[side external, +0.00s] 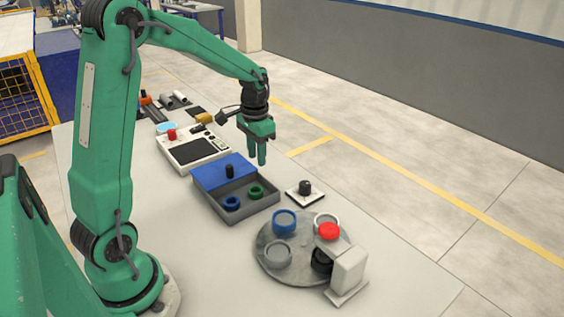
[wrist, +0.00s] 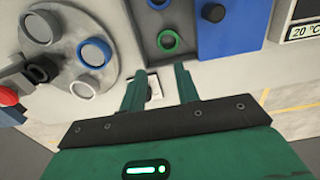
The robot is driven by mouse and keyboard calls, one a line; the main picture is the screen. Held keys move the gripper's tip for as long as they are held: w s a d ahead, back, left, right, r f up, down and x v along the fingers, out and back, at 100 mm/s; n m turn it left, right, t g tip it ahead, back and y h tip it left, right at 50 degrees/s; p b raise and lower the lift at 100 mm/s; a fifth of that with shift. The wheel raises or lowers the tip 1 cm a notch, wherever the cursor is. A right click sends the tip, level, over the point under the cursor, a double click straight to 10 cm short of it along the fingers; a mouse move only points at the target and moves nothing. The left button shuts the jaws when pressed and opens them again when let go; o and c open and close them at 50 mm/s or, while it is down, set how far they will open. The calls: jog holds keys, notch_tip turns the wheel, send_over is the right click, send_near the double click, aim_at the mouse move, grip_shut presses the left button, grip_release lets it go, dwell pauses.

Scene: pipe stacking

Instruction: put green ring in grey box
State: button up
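The green ring (side external: 256,196) lies inside the grey box (side external: 236,214), beside a blue ring (side external: 231,205). In the wrist view the green ring (wrist: 160,47) lies on the box floor ahead of the fingers. My gripper (side external: 258,160) is above and behind the box, pointing down. In the wrist view my gripper (wrist: 158,85) has its two fingers apart with nothing held between them. A small white plate shows beyond the fingers.
A blue lid (side external: 222,171) with a black knob adjoins the box. A black knob on a white plate (side external: 304,188) stands right of it. A round grey turntable (side external: 295,262) carries several ring-like parts, with a white stand and red disc at its edge. A white device (side external: 192,150) sits behind.

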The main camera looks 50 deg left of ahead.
dwell(0.5)
jog(key=s+d+r+t, duration=0.2)
jog(key=s+d+r, duration=0.3)
jog(key=s, duration=0.3)
jog(key=s+d+r+t, duration=0.3)
jog(key=s+d+r, duration=0.3)
jog(key=s+d, duration=0.2)
jog(key=shift+s+d+r+t, duration=0.2)
jog(key=shift+s+t, duration=0.1)
jog(key=shift+s, duration=0.25)
